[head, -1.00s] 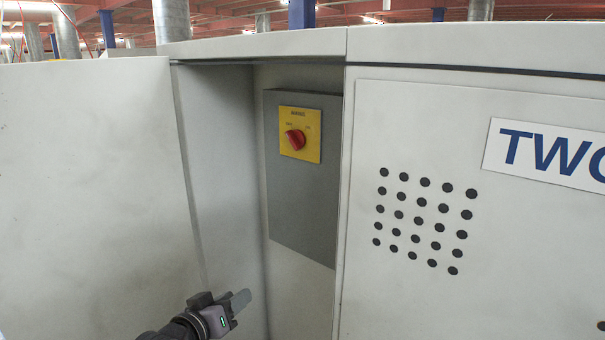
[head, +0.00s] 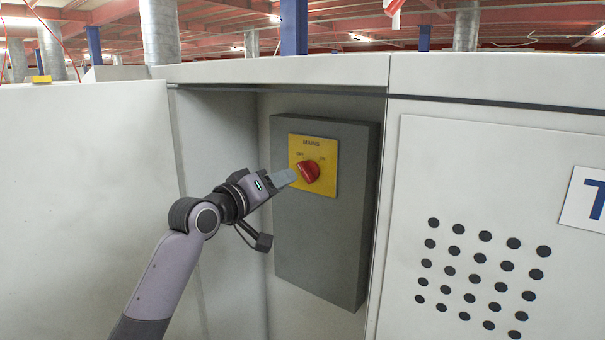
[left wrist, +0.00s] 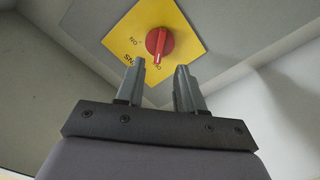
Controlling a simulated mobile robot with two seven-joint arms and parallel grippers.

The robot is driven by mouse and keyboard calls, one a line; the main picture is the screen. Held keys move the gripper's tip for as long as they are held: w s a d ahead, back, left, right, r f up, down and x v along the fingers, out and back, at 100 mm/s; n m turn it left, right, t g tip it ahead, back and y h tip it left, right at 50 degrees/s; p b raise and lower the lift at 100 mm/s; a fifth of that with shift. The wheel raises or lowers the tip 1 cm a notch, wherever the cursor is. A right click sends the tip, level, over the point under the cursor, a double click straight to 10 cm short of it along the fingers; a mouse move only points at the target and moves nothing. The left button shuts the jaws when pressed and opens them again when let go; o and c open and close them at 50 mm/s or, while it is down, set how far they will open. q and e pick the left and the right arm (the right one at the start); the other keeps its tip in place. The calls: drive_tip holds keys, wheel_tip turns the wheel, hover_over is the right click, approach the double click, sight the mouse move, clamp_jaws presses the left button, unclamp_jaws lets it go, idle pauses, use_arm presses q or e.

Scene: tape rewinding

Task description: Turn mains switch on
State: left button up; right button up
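The mains switch is a red rotary knob (head: 309,171) on a yellow plate (head: 326,186), fixed to a grey box (head: 318,240) inside the open cabinet. The knob's ridge appears to point at the OFF label on the upper left. My left gripper (head: 296,174) is at the left side of the knob. In the left wrist view, my left gripper (left wrist: 160,67) has its two fingers apart with nothing held between them. The red knob (left wrist: 160,43) shows just beyond the fingertips, centred on the gap. Contact cannot be told. My right gripper is not in view.
A pale cabinet door or panel (head: 80,200) stands at the left. A closed panel (head: 480,160) with several round holes is at the right. The cabinet's top edge (head: 275,70) runs above the recess. The recess below the grey box looks clear.

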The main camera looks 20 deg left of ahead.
sight(303, 173)
use_arm(q)
drive_tip(key=shift+p+x, duration=0.65)
drive_tip(key=shift+x, duration=2.7)
clamp_jaws()
